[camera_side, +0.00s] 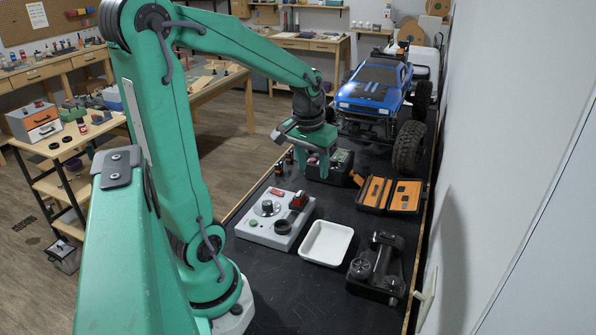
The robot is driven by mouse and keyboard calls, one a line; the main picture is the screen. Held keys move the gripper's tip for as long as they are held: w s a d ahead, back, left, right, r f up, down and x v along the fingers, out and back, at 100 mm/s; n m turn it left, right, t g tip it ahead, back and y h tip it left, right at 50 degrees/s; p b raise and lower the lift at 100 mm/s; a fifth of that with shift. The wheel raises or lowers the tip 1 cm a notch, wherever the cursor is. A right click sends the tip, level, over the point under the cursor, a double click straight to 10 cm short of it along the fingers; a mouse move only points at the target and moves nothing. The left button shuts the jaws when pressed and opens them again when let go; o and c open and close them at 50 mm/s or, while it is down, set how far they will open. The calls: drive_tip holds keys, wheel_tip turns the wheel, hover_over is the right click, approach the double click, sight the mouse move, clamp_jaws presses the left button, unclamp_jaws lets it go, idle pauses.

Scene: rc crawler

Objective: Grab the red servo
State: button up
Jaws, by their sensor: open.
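A small red block with dark parts, which looks like the red servo (298,201), sits at the right edge of a pale grey panel (252,229) on the black bench top. My gripper (314,166) is green, points down and is open. In the picture it is above and slightly right of the red servo, apart from it. Nothing shows between its fingers. The fingertips overlap a dark case behind them, so their exact height is hard to tell.
An empty white tray (327,243) lies right of the panel. A black device (376,266) stands farther right. An open orange-lined case (403,196) and a dark case (343,164) lie behind. A blue crawler truck (372,91) stands at the back. A wall runs along the right.

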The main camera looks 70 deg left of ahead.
sight(298, 195)
drive_tip(key=a+f+n, duration=0.1)
drive_tip(key=a, duration=0.1)
drive_tip(key=a+f+g, duration=0.1)
drive_tip(key=a+f, duration=0.1)
drive_tip(key=a, duration=0.1)
drive_tip(key=s+a+f+n, duration=0.1)
drive_tip(key=a+f, duration=0.1)
drive_tip(key=shift+a+f+n+h, duration=0.2)
drive_tip(key=shift+n+h, duration=0.1)
drive_tip(key=shift+h, duration=0.1)
drive_tip(key=shift+d+f, duration=0.2)
drive_tip(key=shift+f, duration=3.65)
drive_tip(key=shift+c, duration=0.3)
clamp_jaws()
